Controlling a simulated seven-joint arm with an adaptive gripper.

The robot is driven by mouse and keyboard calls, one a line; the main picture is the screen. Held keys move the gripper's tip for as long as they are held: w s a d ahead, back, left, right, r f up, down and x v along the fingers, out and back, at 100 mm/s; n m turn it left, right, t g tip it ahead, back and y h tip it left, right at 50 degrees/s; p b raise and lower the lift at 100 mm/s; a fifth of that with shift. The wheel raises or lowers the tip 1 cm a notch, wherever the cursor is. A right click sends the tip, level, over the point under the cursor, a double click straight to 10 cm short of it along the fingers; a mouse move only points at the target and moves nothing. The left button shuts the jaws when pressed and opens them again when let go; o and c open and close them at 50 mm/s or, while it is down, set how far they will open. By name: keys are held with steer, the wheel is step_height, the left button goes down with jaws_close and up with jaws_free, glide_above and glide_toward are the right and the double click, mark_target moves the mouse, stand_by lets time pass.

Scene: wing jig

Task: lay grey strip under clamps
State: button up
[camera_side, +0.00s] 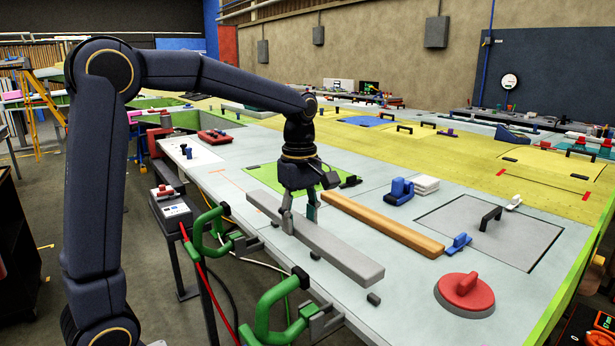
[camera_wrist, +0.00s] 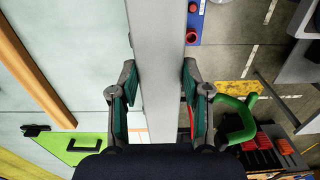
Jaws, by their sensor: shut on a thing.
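The grey strip (camera_side: 345,252) is a long flat bar along the near edge of the table in the side view. My gripper (camera_side: 299,219) points down and is shut on it, a finger on either side, left of its middle. In the wrist view the strip (camera_wrist: 158,45) runs between the two fingers. Two green clamps stand at the table edge, one clamp (camera_side: 214,231) near the gripper and another clamp (camera_side: 272,312) closer to the camera. Both are beside the strip, not over it. Whether the strip touches the table is hard to tell.
An orange wooden bar (camera_side: 383,224) lies parallel behind the strip. A red round handled piece (camera_side: 465,293) and a blue piece (camera_side: 459,243) are to the right. A small dark block (camera_side: 373,299) sits near the strip's right end. A green panel (camera_side: 330,178) lies behind the gripper.

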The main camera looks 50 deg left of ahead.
mark_target(301, 264)
steer(key=shift+f, duration=3.2)
steer(key=shift+f, duration=0.15)
steer(key=shift+f, duration=0.45)
steer(key=o, duration=1.3)
